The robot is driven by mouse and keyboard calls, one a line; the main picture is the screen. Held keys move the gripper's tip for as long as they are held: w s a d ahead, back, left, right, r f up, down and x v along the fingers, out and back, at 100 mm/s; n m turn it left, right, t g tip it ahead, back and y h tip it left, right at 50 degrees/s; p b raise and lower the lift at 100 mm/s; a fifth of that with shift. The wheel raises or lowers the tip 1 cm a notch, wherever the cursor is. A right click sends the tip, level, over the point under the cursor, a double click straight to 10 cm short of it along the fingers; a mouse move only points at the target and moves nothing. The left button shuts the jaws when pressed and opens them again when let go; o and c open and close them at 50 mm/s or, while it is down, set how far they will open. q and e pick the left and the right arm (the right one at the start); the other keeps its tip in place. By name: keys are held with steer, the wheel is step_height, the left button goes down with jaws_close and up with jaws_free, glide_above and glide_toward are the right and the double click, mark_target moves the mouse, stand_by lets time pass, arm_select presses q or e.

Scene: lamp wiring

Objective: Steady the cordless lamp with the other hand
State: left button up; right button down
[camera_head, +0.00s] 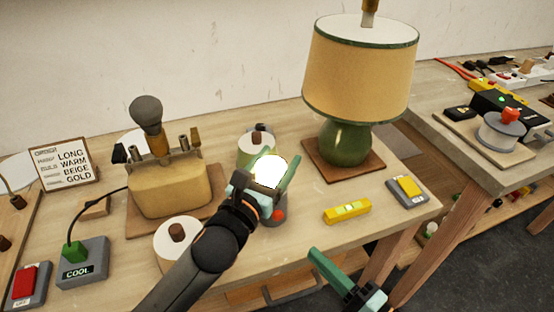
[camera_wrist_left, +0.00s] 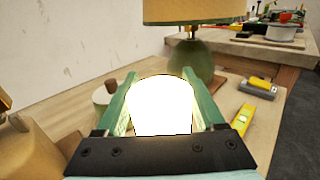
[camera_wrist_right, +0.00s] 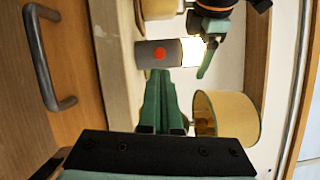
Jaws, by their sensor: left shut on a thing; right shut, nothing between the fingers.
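The cordless lamp shows as a glowing white bulb (camera_head: 270,171) on a grey round base (camera_head: 275,219) with a red button, near the table's front edge. My left gripper (camera_wrist_left: 162,100) is shut on the glowing bulb, one finger on each side. My left wrist hides part of the base in the head view. In the right wrist view the grey base (camera_wrist_right: 147,54) and its red button lie beyond my fingertips. My right gripper (camera_wrist_right: 160,76) is shut and empty, in front of the table edge and apart from the lamp; it shows low in the head view (camera_head: 318,255).
A large lamp with a beige shade (camera_head: 358,78) and green body (camera_head: 345,144) stands behind right. A yellow level (camera_head: 347,211) and a yellow switch (camera_head: 409,188) lie to the right. White spools (camera_head: 172,246) and a beige toaster-like lamp body (camera_head: 168,192) stand left. A drawer handle (camera_wrist_right: 43,60) is below.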

mark_target(278, 216)
steer(key=shift+a, duration=0.1)
steer(key=s+a+r+n+g+y, duration=0.2)
steer(key=a+n+g, duration=0.15)
steer(key=g, duration=0.35)
steer(key=shift+w+a+f+m+g+h, duration=0.15)
steer(key=shift+w+a+m+h, duration=0.2)
steer(key=shift+w, duration=1.1)
steer(key=shift+w+a+f+m+g+h, duration=0.15)
steer(key=shift+w+h, duration=0.3)
steer(key=shift+w, duration=1.05)
steer(key=shift+w+a+f+m+g+h, duration=0.15)
steer(key=shift+w+a+m+h, duration=0.2)
steer(key=shift+w, duration=1.1)
